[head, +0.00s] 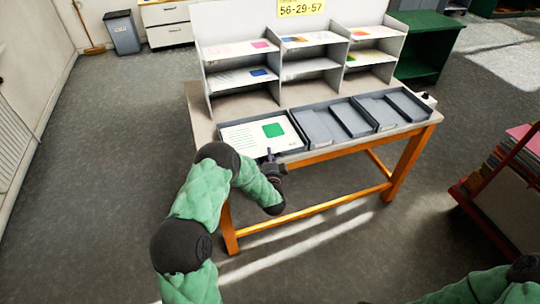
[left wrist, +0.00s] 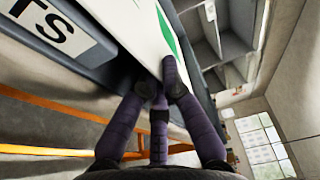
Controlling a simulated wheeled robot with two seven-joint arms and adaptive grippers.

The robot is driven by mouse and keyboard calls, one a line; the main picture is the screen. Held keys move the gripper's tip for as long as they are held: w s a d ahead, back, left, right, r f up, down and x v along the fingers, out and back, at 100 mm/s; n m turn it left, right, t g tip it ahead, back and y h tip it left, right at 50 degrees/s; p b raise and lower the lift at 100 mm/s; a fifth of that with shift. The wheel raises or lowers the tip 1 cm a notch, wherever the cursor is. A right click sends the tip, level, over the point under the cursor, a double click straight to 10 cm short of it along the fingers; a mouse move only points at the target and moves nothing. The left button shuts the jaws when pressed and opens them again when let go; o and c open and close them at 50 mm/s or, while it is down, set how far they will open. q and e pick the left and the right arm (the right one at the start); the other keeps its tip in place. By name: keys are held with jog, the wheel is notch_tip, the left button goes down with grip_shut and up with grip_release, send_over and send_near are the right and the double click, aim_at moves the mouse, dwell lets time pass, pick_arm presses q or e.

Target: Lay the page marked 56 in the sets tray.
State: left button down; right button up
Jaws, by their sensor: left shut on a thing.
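A white page with a green square (head: 250,139) lies in or just over the leftmost tray (head: 302,138) on the front of the table. I cannot read a number on it. My left gripper (head: 270,156) is at the page's front edge, shut on it. In the left wrist view the fingers (left wrist: 165,80) close at the edge of the white page (left wrist: 142,35), beside the tray front with a label ending in "TS" (left wrist: 50,25). I cannot tell whether the page rests fully on the tray floor. My right gripper is out of view.
Two more grey trays (head: 321,126) and (head: 378,110) stand empty to the right. Behind them a grey rack (head: 241,62) holds several pages, under a yellow sign reading 56-29-57 (head: 301,7). The table (head: 411,131) has orange legs. A red cart (head: 490,200) stands at the right.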

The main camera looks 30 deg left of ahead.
pick_arm(q)
jog(key=c, duration=1.3)
grip_release()
jog(key=shift+c, duration=0.2)
jog(key=shift+f, duration=0.1)
jog(key=v, duration=1.2)
